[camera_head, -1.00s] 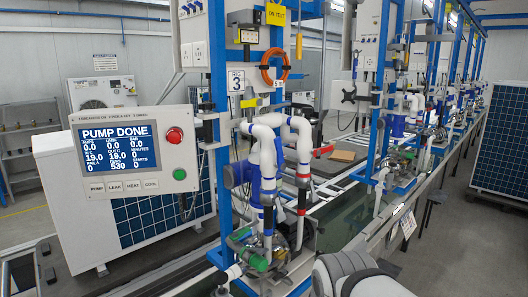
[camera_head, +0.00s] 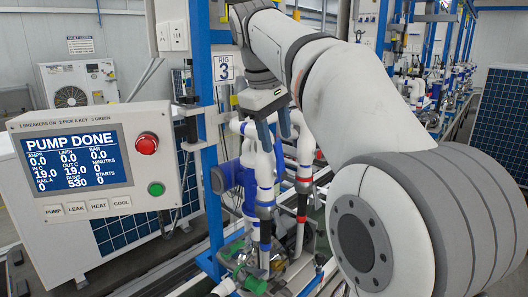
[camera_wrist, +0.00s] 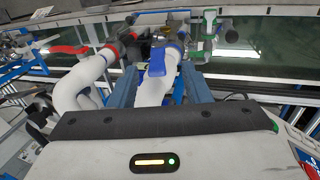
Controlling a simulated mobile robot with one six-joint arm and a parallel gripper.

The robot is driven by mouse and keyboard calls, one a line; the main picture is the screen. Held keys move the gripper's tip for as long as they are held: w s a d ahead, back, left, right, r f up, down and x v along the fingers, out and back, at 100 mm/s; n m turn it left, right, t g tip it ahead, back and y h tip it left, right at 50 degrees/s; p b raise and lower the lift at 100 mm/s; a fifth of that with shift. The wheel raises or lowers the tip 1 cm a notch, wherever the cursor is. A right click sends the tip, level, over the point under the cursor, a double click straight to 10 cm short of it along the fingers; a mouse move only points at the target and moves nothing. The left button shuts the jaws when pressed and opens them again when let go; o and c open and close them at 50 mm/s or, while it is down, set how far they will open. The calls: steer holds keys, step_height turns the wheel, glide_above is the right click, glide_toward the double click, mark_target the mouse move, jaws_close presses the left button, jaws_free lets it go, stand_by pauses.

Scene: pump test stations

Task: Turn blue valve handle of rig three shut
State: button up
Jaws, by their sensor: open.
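The rig three sign (camera_head: 224,67) hangs on the blue frame above white pipework (camera_head: 247,128). My gripper (camera_head: 275,135) is above this pipework, pointing down, with its two blue-grey fingers apart. In the wrist view my gripper (camera_wrist: 160,92) has a finger on each side of a white pipe. A blue piece that looks like the valve handle (camera_wrist: 161,64) lies along this pipe, just beyond and between the fingers. A blue part also shows on the pipe in the head view (camera_head: 265,193). I cannot tell whether the fingers touch it.
A red handle (camera_wrist: 66,49) is left of the blue one, and a green handle (camera_wrist: 209,20) is beyond it. A control panel (camera_head: 95,165) reading PUMP DONE stands left of the rig. More rigs stand behind to the right.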

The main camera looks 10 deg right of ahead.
mark_target(279, 175)
steer(key=shift+w+r, duration=0.25)
steer(key=shift+w, duration=0.05)
steer(key=shift+w+f, duration=0.15)
steer(key=shift+f, duration=0.05)
steer(key=shift+x, duration=3.55)
jaws_close()
